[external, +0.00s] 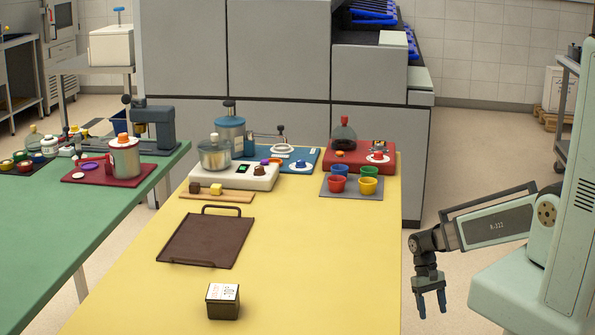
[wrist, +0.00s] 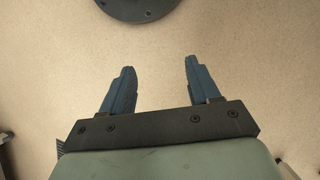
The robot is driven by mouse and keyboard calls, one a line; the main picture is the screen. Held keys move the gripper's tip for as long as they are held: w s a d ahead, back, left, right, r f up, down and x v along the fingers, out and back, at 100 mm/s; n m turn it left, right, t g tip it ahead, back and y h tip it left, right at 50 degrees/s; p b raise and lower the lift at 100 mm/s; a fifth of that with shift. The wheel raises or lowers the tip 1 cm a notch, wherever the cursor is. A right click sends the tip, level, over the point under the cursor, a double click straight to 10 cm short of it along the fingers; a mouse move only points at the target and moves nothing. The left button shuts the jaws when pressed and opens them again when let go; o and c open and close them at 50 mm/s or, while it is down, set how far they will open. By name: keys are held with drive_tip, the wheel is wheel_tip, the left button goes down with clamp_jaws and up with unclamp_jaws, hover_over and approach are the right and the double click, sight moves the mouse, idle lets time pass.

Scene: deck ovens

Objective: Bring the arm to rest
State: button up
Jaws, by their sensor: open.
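My gripper (external: 431,301) hangs at the end of my arm, to the right of the yellow table (external: 330,260) and beyond its edge, with its fingers pointing down. In the wrist view my gripper (wrist: 158,85) has its two blue fingers apart, with nothing between them.
On the yellow table are a dark tray (external: 206,240), a small black box (external: 223,301) with a white top, several coloured cups on a grey mat (external: 326,185), and appliances at the back. A green table (external: 60,220) stands at left. Floor around my gripper looks clear.

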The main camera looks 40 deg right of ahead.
drive_tip(key=s+a+f+n, duration=0.2)
drive_tip(key=s+f, duration=0.1)
drive_tip(key=s, duration=0.6)
drive_tip(key=s+a+f+n+g+h, duration=0.1)
drive_tip(key=s+a+f+n, duration=0.1)
drive_tip(key=s, duration=0.8)
drive_tip(key=shift+a+f+g, duration=0.3)
drive_tip(key=shift+a+f, duration=0.05)
drive_tip(key=shift+f, duration=0.55)
idle(0.8)
